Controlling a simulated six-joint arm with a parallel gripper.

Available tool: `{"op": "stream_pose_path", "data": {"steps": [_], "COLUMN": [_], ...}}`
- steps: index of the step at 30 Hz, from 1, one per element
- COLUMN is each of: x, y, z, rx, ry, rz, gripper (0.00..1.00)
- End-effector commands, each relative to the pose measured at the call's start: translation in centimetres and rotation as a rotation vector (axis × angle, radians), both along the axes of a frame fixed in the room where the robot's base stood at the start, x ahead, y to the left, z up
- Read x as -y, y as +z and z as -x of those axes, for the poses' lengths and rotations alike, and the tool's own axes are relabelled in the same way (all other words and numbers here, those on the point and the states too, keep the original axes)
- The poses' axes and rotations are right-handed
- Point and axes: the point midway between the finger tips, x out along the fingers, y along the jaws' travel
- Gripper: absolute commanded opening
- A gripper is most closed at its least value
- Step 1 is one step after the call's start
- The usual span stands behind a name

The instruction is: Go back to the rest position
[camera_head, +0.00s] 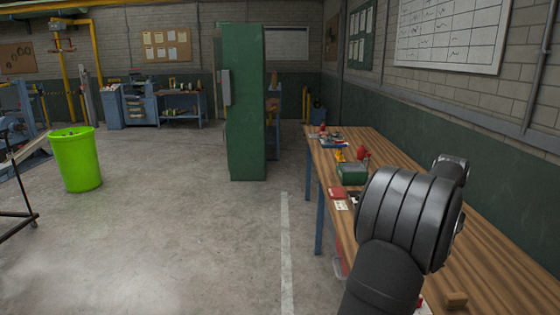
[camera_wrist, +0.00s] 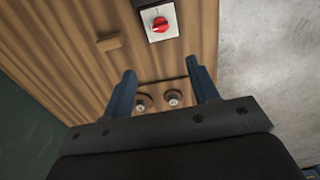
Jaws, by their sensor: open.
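My gripper (camera_wrist: 161,68) shows in the wrist view with its two blue fingers spread apart and nothing between their tips. It points at a wooden workbench (camera_wrist: 60,35). Beyond the fingertips lies a white plate with a red rotary knob (camera_wrist: 160,24). Two dark round parts with bright centres, a left one (camera_wrist: 143,101) and a right one (camera_wrist: 173,98), show between the fingers, nearer the gripper's base. In the head view my dark arm covers part of the workbench (camera_head: 490,255), and my gripper's fingers cannot be made out.
A green box (camera_head: 352,175) and small red items stand farther along. A green cabinet (camera_head: 247,110) and a lime bin (camera_head: 76,160) stand on open floor.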

Motion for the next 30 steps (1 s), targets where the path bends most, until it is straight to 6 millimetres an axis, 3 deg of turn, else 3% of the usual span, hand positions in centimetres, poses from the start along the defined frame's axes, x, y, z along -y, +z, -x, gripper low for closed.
{"op": "stream_pose_path", "data": {"steps": [1,24,30], "x": [-0.1,-0.1,-0.1], "y": [-1.8,-17.4,-17.3], "z": [0.2,0.2,0.1], "rx": [-0.011,-0.011,-0.007], "ry": [0.000,-0.001,-0.151], "rz": [-0.010,-0.010,-0.007], "gripper": [0.54,0.54,0.54]}}
